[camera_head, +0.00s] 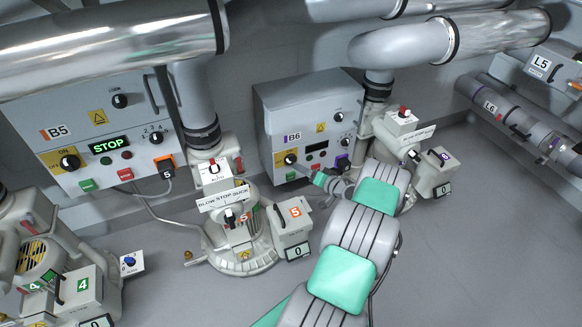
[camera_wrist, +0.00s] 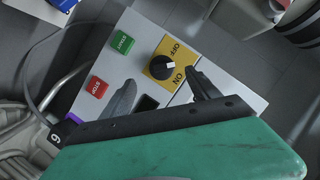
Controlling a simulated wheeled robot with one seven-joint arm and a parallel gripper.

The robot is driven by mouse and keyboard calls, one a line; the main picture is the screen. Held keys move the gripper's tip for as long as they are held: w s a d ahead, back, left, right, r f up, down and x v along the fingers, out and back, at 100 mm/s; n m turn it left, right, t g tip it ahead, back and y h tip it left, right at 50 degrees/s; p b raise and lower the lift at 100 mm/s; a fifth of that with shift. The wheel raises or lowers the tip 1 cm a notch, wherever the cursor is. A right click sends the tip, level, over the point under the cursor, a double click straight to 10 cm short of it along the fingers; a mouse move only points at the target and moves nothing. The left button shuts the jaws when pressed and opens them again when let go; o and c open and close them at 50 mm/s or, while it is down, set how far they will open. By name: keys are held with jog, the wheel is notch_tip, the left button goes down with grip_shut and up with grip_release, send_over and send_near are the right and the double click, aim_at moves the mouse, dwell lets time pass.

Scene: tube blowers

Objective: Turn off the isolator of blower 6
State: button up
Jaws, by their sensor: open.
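The B6 panel (camera_head: 310,120) is a grey box on the back wall. Its isolator is a black round knob (camera_wrist: 160,68) on a yellow plate (camera_wrist: 178,62) marked OFF and ON in the wrist view; it also shows in the head view (camera_head: 290,159). A pale mark is on the knob, but I cannot tell exactly which label it points to. My gripper (camera_wrist: 160,78) is open, with one dark finger on each side of the knob in the picture. I cannot tell whether they touch it.
A green START button (camera_wrist: 123,42) and red STOP button (camera_wrist: 96,86) sit beside the yellow plate. The B5 panel (camera_head: 80,110), with a lit STOP display, is left. Blower 6 (camera_head: 435,172) stands right of my arm. Large pipes (camera_head: 400,45) run overhead.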

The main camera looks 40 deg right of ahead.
aim_at(291, 161)
jog(key=b+x, duration=0.2)
jog(key=x, duration=0.5)
jog(key=shift+w, duration=0.25)
jog(key=shift+c, duration=0.3)
jog(key=c, duration=1.3)
jog(key=n+g+h, duration=0.1)
jog(key=n+h, duration=0.1)
jog(key=n, duration=0.1)
jog(key=n+h, duration=0.1)
jog(key=n, duration=0.2)
jog(key=shift+a+r+g+h, duration=0.1)
jog(key=shift+a+g+h, duration=0.05)
jog(key=shift+g+h, duration=0.25)
